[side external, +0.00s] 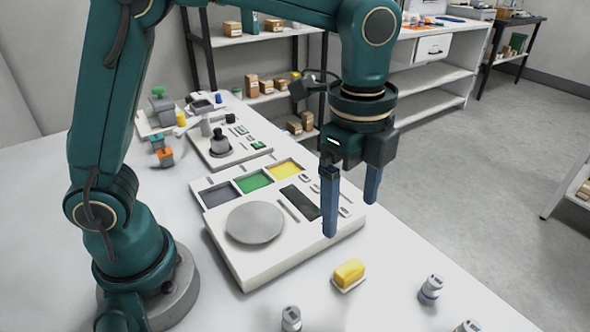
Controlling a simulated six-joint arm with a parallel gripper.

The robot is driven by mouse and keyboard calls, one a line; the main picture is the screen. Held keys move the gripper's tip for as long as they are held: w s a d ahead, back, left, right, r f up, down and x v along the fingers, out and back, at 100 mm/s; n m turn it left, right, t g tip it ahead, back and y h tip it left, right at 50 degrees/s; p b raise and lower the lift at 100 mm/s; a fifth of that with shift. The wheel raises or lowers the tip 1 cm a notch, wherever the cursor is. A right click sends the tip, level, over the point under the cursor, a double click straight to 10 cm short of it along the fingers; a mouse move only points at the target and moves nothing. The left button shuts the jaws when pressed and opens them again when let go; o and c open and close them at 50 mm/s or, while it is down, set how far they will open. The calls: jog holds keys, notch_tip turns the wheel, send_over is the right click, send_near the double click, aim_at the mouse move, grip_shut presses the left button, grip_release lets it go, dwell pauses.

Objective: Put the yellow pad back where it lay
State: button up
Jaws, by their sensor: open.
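A yellow block (349,272), which looks like the yellow pad, rests on a small white base (347,288) on the white table in front of the weighing scale (285,252). The scale has a round grey plate (255,222) and a back row of recesses coloured grey, green (253,182) and yellow (286,170). I cannot tell whether the yellow recess holds a pad or is just coloured. My gripper (350,218) is open and empty, pointing down. In the picture its fingers are above the yellow block, over the scale's right edge, apart from the block.
Grey weights stand at the front: one (431,289) right of the block, one (291,318) left of it, another at the bottom edge. A second device (222,145) and small coloured items stand farther back. The table's right edge drops to the floor. Shelves (265,95) stand behind.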

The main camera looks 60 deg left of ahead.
jog(key=s+a+r+n+t, duration=0.2)
jog(key=s+a+n+t, duration=0.3)
jog(key=s+a+n, duration=0.5)
jog(key=n, duration=0.6)
jog(key=shift+s, duration=0.35)
